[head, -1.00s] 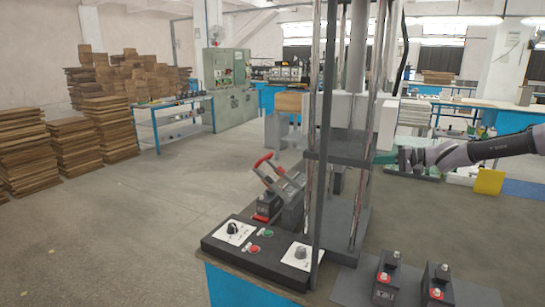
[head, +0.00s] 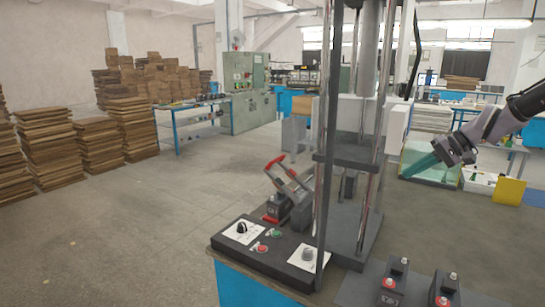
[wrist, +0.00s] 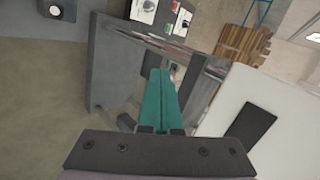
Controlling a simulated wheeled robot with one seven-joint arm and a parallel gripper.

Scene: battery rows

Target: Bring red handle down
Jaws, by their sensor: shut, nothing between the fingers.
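The red handle (head: 275,162) tops a grey lever clamp (head: 289,182) beside the press in the head view. The handle is raised and the lever is tilted. My gripper (head: 418,168) is at the right, on the far side of the press columns from the handle and apart from it. In the wrist view its two teal fingers (wrist: 161,100) lie together, shut and empty. The red handle cannot be made out in the wrist view.
The press (head: 352,151) with tall columns stands between my gripper and the handle. A control box (head: 280,252) with knobs sits in front. Black batteries (head: 394,287) stand at the front right. A yellow block (head: 509,191) is at the right.

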